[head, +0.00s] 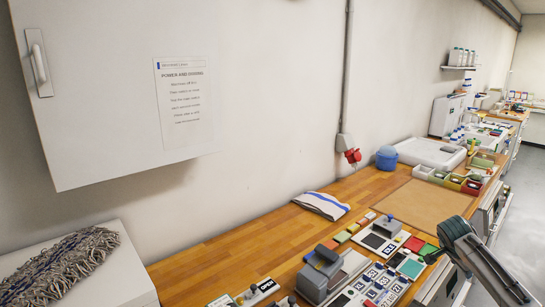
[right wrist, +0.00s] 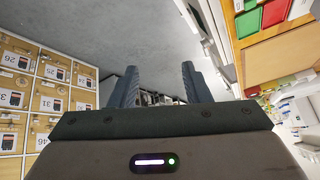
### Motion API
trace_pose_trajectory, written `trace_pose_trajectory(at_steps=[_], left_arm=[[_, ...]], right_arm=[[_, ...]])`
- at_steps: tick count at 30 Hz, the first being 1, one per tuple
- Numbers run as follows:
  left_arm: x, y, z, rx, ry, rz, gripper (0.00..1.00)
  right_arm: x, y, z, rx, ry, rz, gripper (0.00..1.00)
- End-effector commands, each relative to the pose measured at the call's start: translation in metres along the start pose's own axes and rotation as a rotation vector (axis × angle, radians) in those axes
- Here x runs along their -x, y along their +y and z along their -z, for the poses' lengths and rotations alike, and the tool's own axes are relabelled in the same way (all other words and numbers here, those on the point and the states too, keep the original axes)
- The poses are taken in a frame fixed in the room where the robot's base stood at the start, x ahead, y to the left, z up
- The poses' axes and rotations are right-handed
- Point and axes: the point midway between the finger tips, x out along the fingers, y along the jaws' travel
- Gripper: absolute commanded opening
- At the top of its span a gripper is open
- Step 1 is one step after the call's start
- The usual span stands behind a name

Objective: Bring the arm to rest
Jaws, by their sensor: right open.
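My right arm (head: 490,272) comes in at the lower right of the head view, at the front edge of the wooden bench. My right gripper (right wrist: 157,82) shows in the right wrist view with its two dark fingers wide apart. Nothing is between them, and grey floor lies beyond. My left gripper is not in view.
The wooden bench (head: 220,249) runs along the wall, with a grey press-like device (head: 318,272), a folded cloth (head: 321,204) and small bins (head: 454,181). A mop head (head: 62,266) lies at left. Numbered lockers (right wrist: 45,85) stand left in the wrist view. Floor (head: 523,188) is clear at right.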

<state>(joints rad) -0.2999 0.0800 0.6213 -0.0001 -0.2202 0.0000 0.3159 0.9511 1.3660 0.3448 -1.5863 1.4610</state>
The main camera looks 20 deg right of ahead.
Motion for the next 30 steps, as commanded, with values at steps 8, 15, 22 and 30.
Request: trace_pose_trajectory(at_steps=[8, 15, 22, 30], left_arm=[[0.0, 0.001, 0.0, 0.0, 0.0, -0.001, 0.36], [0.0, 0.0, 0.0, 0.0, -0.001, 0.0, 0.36], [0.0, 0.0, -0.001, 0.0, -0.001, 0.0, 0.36], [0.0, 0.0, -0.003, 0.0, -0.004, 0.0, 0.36]], right_arm=[[-0.18, 0.105, 0.026, 0.705, 0.194, -0.03, 0.43], [-0.275, 0.233, 0.058, 1.403, 0.318, -0.095, 0.43], [-0.312, 0.343, 0.081, 1.95, 0.356, -0.139, 0.43], [-0.347, 0.395, -0.051, 1.936, 0.219, -0.02, 0.43]])
